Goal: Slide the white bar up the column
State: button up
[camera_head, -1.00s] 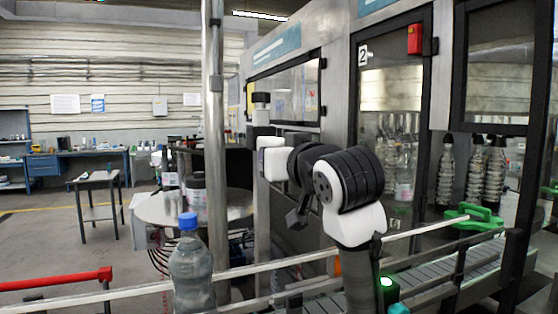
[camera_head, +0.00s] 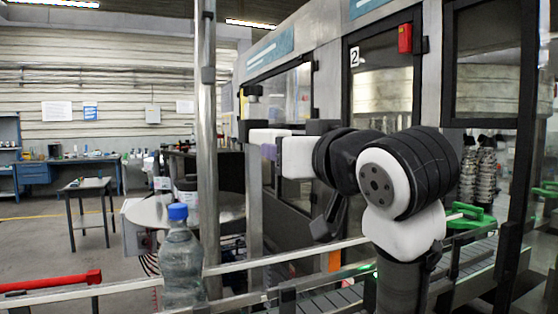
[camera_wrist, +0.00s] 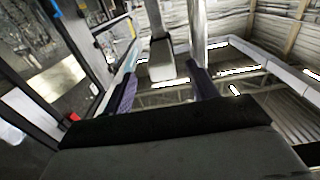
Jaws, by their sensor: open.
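The white bar (camera_head: 264,135) sticks out sideways from a grey metal column (camera_head: 254,205) with a black knob on top. The bar sits a short way below the knob. My gripper (camera_head: 283,143) is at the bar's right end, with its purple-padded fingers partly hidden by my wrist. In the wrist view the bar's pale end (camera_wrist: 162,68) shows between the two fingers of my open gripper (camera_wrist: 160,78), with a gap on each side. I cannot tell how far the fingers reach along the bar.
A tall steel pole (camera_head: 207,170) stands left of the column. A bottle with a blue cap (camera_head: 180,258) is in front, by the conveyor rail (camera_head: 240,262). The glass-doored machine (camera_head: 385,100) is close on the right. A red rail (camera_head: 50,283) is at lower left.

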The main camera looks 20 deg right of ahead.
jog(key=shift+s+b, duration=0.5)
jog(key=shift+s, duration=1.85)
jog(key=shift+d, duration=0.1)
